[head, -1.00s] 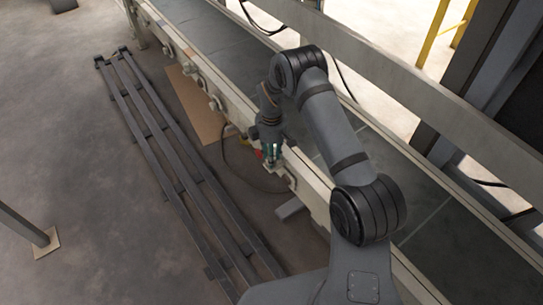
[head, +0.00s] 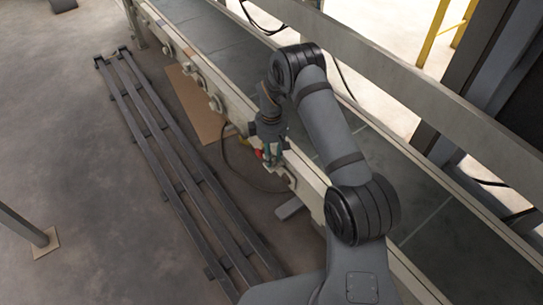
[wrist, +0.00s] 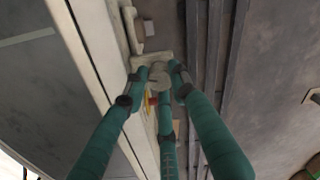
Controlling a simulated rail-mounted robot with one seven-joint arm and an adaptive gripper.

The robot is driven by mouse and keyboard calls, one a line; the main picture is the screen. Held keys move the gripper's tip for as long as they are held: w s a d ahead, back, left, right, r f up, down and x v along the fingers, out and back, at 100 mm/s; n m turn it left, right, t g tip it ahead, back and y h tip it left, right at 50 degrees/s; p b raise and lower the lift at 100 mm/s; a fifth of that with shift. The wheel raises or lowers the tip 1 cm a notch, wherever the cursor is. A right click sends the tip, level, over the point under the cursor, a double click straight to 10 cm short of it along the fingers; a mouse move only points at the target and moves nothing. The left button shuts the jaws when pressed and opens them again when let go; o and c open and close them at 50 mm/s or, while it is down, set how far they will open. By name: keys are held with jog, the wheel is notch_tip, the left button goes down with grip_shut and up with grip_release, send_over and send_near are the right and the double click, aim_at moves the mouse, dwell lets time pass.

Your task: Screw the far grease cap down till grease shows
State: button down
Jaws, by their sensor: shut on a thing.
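My gripper (head: 272,157) is at the near-left side rail of the conveyor, pointing down. In the wrist view its green fingers (wrist: 162,82) are closed around a small round grey cap (wrist: 159,77). The cap sits beside a pale bracket (wrist: 148,60) on the conveyor's side. The fingers cover much of the cap, and no grease can be made out. In the head view the cap is hidden by my gripper.
The conveyor (head: 205,35) runs diagonally, with several fittings on its side rail (head: 216,103). A dark slatted rack (head: 165,150) lies on the floor alongside. A red part (head: 259,154) and a dark cable (head: 229,158) are close to my gripper. A brown sheet (head: 196,105) lies on the floor.

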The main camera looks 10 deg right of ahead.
jog(key=m+b, duration=0.1)
jog(key=m, duration=0.3)
jog(key=shift+f+m, duration=0.1)
jog(key=shift+m, duration=0.2)
jog(key=m, duration=0.3)
jog(key=shift+m+b, duration=0.3)
jog(key=shift+b, duration=0.05)
jog(key=m+b, duration=0.2)
jog(key=m, duration=0.5)
jog(key=m+b, duration=0.1)
jog(key=m, duration=0.3)
jog(key=m+b, duration=0.1)
jog(key=m, duration=0.2)
jog(key=shift+m, duration=0.3)
jog(key=m+b, duration=0.2)
jog(key=m, duration=0.1)
jog(key=shift+m+b, duration=0.65)
jog(key=shift+m, duration=1.55)
